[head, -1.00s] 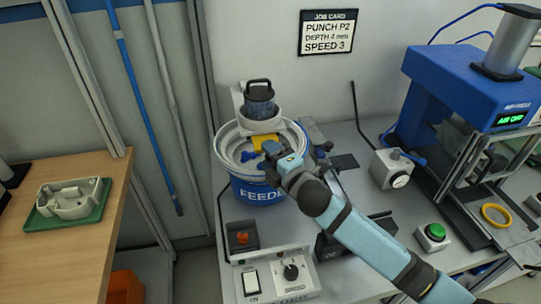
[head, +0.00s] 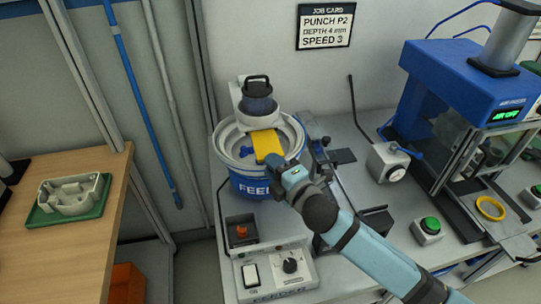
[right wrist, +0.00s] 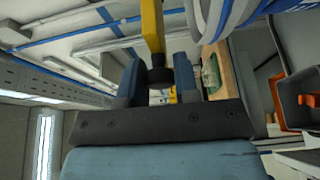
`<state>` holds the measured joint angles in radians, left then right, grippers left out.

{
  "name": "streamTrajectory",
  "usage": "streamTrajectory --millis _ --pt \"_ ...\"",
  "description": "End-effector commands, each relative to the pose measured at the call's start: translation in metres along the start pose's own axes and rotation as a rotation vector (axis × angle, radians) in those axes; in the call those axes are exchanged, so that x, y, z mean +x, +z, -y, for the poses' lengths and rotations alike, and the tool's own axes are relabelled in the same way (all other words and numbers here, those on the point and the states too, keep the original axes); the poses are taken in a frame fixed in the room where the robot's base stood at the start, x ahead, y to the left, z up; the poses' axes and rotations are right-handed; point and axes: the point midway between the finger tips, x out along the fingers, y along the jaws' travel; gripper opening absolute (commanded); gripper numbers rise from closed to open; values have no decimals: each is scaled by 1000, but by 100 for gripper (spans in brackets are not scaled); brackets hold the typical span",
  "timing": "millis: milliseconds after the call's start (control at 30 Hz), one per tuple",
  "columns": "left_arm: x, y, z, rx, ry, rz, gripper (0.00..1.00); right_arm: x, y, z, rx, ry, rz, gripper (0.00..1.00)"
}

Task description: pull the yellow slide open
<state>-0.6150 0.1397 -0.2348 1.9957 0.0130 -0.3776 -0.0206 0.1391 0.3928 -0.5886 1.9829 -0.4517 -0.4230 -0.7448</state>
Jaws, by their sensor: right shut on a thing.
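The yellow slide (head: 267,144) projects from the hopper over the feeder bowl (head: 221,142) and slopes toward my right gripper (head: 279,166). In the right wrist view, the slide (right wrist: 151,28) is a yellow bar ending in a dark knob (right wrist: 160,77). The right gripper's blue fingers (right wrist: 159,82) stand on either side of this knob and are shut on it. In the head view the gripper hides the slide's near end. My left gripper is not in view.
The hopper (head: 257,98) with a dark handle stands above the bowl. A control box (head: 272,275) with a knob and switch is in front. A blue press (head: 455,85) and a green button (head: 430,225) are at the right. A wooden bench (head: 85,230) is at the left.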

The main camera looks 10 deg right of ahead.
Motion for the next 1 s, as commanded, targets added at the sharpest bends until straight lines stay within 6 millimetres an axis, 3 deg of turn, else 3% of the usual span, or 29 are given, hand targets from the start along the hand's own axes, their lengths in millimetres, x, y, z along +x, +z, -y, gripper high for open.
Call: streamTrajectory --millis 233,267,367,733,867,1000 --pt "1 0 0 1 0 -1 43 -2 -3 3 2 -4 -5 0" --pt "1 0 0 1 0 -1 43 -2 -3 3 2 -4 -5 33" --pt "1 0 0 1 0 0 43 -1 -2 3 1 -4 -4 55" --pt "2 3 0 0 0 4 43 -7 -2 2 1 -2 -3 55" --pt "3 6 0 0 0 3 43 -26 -2 4 0 -3 -4 55" --pt "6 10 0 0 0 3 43 -58 -2 5 0 -5 -3 55"
